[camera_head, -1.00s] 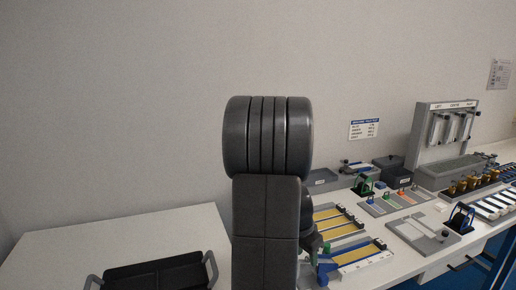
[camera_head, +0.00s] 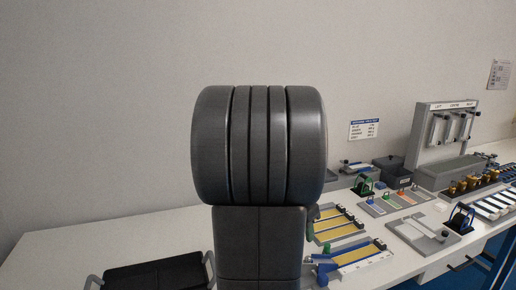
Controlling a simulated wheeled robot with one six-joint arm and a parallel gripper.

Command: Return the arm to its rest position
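My arm (camera_head: 258,145) fills the middle of the head view, its dark rounded joint at the top and a straight link (camera_head: 258,245) below it. It stands in front of the wall and hides part of the bench. My gripper is not visible; it is hidden behind the arm or out of frame, so its fingers and anything in them cannot be seen.
A white bench (camera_head: 120,240) runs across the view, with a black handled tray (camera_head: 155,275) at lower left. The left bench is mostly clear.

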